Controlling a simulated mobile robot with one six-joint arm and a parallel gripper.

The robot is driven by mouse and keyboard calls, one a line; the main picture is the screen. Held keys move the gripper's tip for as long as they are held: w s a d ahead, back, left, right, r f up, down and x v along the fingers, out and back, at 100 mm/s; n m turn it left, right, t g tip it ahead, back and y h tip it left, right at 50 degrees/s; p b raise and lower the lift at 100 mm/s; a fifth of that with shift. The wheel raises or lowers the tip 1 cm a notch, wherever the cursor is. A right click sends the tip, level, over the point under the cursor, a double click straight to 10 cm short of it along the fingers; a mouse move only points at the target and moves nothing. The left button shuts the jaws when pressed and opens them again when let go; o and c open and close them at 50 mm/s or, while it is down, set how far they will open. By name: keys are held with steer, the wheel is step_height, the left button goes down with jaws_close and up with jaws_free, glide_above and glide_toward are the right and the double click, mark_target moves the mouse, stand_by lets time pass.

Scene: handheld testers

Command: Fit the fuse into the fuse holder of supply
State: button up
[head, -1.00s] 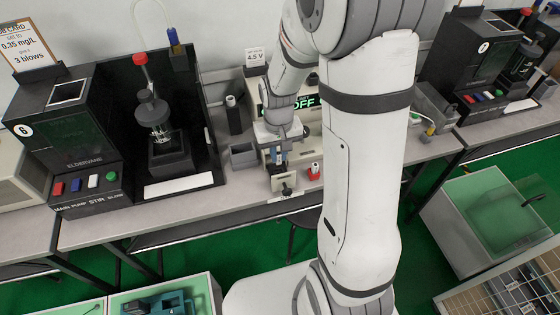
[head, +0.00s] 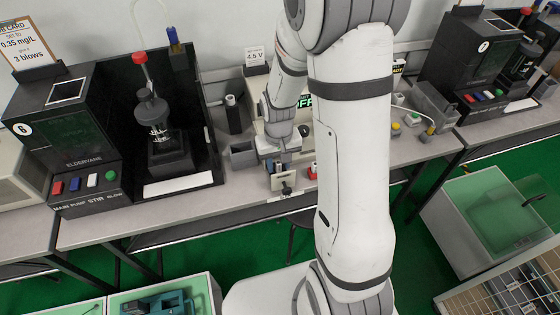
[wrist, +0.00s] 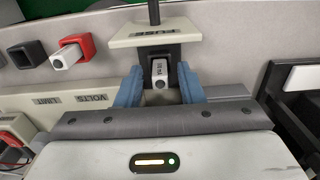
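The white fuse (wrist: 160,75) stands in the black fuse holder (wrist: 158,52) under a cream plate marked FUSE, in the wrist view. My gripper (wrist: 159,80) has its two blue fingers on either side of the fuse, with a visible gap to it on both sides. The fingers are open. I cannot tell how deep the fuse sits. In the head view my gripper (head: 279,162) is low over the front of the cream supply (head: 257,118), and my arm hides much of it. The holder's front (head: 286,188) shows just below the gripper.
A red block (wrist: 87,45) holding a white piece and a black block (wrist: 28,55) lie beside the holder. A black tester marked 6 (head: 85,140) stands left, and another marked 7 (head: 475,75) stands right. The bench front edge is close to the holder.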

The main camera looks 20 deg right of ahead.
mark_target(279, 163)
steer(key=shift+r, duration=0.1)
step_height(279, 163, up, 11)
steer(key=p, duration=0.1)
steer(key=s+r+t, duration=0.2)
steer(key=s+r, duration=0.7)
steer(key=s, duration=0.5)
steer(key=shift+d+t, duration=0.2)
steer(key=shift+t, duration=0.1)
steer(key=shift+r, duration=0.2)
stand_by(0.7)
steer(key=shift+c, duration=0.5)
